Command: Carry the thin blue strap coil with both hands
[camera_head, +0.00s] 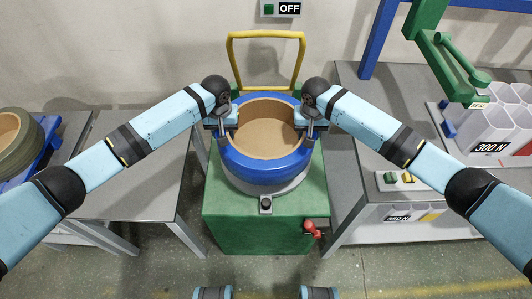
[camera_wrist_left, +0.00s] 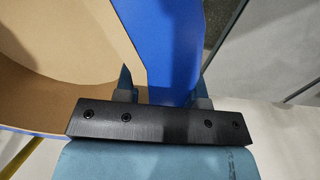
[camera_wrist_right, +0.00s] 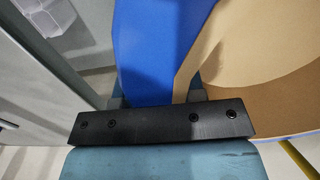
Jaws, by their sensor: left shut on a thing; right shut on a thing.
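The blue strap coil (camera_head: 265,173) is a thin blue ring with a tan inner lining, in the middle of the head view over the green stand. My left gripper (camera_head: 226,124) is shut on the coil's left wall; in the left wrist view the blue rim (camera_wrist_left: 172,50) runs between its fingers. My right gripper (camera_head: 308,123) is shut on the right wall; in the right wrist view the blue rim (camera_wrist_right: 150,50) passes between its fingers. A grey round base shows under the coil; whether the coil touches it I cannot tell.
The green stand (camera_head: 262,225) has a yellow handle frame (camera_head: 265,36) behind and a red knob (camera_head: 312,228) in front. Grey tables stand at left (camera_head: 130,185) and right (camera_head: 350,160). An olive coil (camera_head: 22,150) lies far left. White tubes (camera_head: 490,115) are at right.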

